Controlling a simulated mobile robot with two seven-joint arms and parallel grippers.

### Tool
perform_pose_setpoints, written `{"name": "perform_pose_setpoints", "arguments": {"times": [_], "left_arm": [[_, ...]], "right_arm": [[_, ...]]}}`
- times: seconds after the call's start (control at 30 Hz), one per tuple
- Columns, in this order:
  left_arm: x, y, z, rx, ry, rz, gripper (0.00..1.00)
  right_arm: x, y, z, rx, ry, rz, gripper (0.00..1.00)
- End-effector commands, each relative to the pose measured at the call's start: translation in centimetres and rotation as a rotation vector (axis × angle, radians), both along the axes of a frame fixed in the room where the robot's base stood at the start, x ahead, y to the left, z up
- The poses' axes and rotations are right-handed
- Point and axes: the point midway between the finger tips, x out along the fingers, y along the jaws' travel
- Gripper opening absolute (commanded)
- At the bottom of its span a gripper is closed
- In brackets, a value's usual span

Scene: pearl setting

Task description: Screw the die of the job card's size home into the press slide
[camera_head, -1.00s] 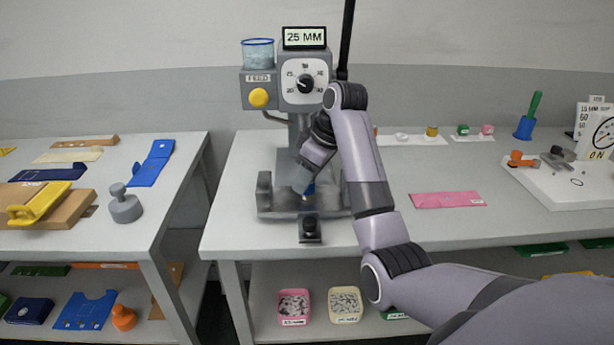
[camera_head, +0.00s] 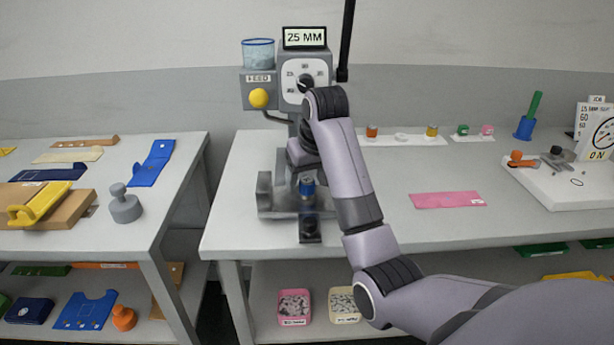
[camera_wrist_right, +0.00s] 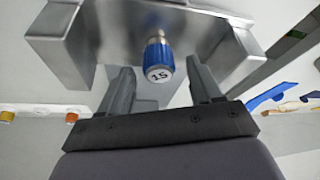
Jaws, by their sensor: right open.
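The press (camera_head: 264,85) stands at the back of the middle bench, its display reading "25 MM". A blue die (camera_head: 307,187) hangs upright under its slide; in the right wrist view the blue die (camera_wrist_right: 159,60) has "15" on its end face and a metal shank above. My right gripper (camera_wrist_right: 161,72) is open, with its fingers on either side of the die and clear of it. In the head view my right arm hides much of the slide. A job card (camera_head: 590,116) at the right appears to read "15 MM". My left gripper is out of view.
Orange (camera_head: 372,131), yellow (camera_head: 432,130), green (camera_head: 462,129) and pink (camera_head: 487,130) small pieces stand on white strips at the back. A pink mat (camera_head: 447,200) lies right of the press. A white tray (camera_head: 570,190) is at the far right.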

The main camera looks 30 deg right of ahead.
Motion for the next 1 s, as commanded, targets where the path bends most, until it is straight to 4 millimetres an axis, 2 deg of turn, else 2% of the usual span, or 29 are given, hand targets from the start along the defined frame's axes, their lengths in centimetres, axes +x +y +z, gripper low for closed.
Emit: {"name": "perform_pose_setpoints", "arguments": {"times": [0.13, 0.2, 0.33, 0.5, 0.7, 1.0], "left_arm": [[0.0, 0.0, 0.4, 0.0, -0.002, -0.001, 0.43], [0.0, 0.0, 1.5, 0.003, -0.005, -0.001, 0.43], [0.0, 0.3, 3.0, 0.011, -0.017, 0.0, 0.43], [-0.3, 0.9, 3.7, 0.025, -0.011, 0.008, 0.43], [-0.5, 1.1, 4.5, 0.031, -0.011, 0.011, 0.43], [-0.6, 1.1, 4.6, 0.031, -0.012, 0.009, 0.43]], "right_arm": [[-0.7, 0.1, 2.1, -0.001, -0.006, 0.0, 0.64], [-1.0, 0.2, 3.1, 0.0, -0.002, 0.0, 0.64], [-1.4, 0.3, 4.3, 0.0, -0.002, 0.0, 0.64], [-2.0, 0.4, 5.6, 0.0, -0.002, 0.0, 0.64], [-2.4, 0.5, 6.3, 0.0, -0.002, 0.0, 0.64], [-2.5, 0.5, 6.4, 0.0, -0.003, -0.001, 0.64]]}}
